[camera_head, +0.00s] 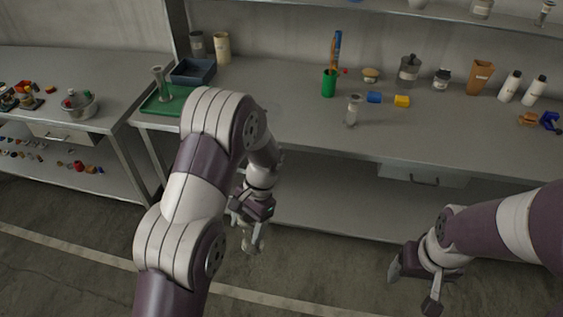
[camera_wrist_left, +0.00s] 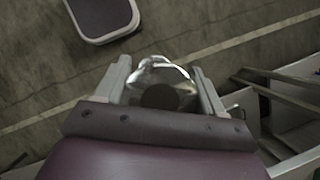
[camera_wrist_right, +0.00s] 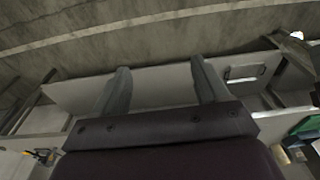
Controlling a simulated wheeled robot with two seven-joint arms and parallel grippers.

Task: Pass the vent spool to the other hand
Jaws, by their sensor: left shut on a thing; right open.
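My left gripper (camera_head: 245,218) hangs low in front of the bench and is shut on a grey metallic piece, which looks like the vent spool (camera_head: 252,241). The spool points down below the fingers. In the left wrist view the spool (camera_wrist_left: 160,70) sits between the two fingers, with a shiny rim and a dark round middle. My right gripper (camera_head: 414,286) is open and empty, well to the right of the left one and apart from the spool. Its spread fingers (camera_wrist_right: 160,85) have nothing between them in the right wrist view.
The grey bench (camera_head: 300,125) behind holds a green tray (camera_head: 178,106), a dark blue bin (camera_head: 193,71), a green cup (camera_head: 329,84) and a grey spool-like piece (camera_head: 353,111). Several bottles stand at the right. The space between my grippers, over the floor, is clear.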

